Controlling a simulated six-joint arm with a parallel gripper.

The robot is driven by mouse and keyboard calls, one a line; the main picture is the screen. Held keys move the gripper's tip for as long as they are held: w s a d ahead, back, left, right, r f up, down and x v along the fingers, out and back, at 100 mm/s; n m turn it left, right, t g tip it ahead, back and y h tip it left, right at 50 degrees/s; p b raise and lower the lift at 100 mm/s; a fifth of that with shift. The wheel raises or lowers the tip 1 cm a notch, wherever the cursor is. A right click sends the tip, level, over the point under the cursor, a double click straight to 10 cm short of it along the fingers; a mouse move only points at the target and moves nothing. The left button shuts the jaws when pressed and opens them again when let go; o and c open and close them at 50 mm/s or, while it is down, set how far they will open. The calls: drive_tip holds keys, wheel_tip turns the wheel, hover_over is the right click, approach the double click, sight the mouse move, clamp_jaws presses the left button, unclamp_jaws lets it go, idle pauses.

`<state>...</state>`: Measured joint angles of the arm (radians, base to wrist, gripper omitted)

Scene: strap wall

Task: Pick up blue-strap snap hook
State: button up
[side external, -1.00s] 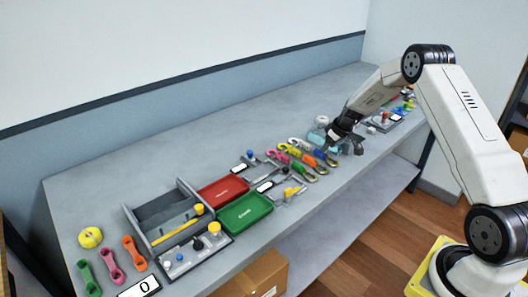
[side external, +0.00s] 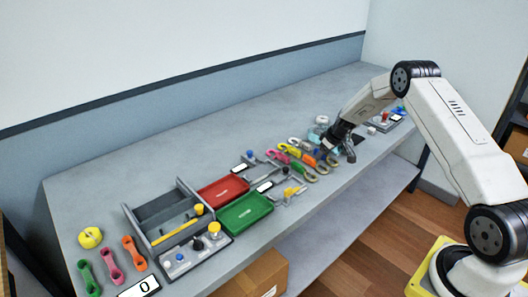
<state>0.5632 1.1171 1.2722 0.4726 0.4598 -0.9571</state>
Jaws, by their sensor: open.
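Several snap hooks with coloured straps lie in a cluster on the grey bench, in the middle of the side view. The blue-strap snap hook (side external: 317,153) appears at the right side of this cluster, partly hidden by my gripper. My gripper (side external: 339,154) points down with its fingers apart and empty, just right of the blue strap. One finger overlaps the right edge of the cluster in the picture. I cannot tell whether it touches a hook or how high it is above the bench.
A red tray (side external: 222,191) and a green tray (side external: 245,213) sit left of the hooks. A grey divided box (side external: 153,212) stands further left. The bench's front edge is close to my gripper.

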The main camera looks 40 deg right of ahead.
sight(330, 165)
clamp_jaws()
drive_tip(key=shift+r, duration=0.1)
drive_tip(key=shift+r, duration=0.45)
drive_tip(key=s+a+r, duration=0.6)
drive_tip(key=s+r, duration=0.6)
drive_tip(key=shift+s, duration=0.35)
drive_tip(key=shift+f, duration=0.1)
idle(0.6)
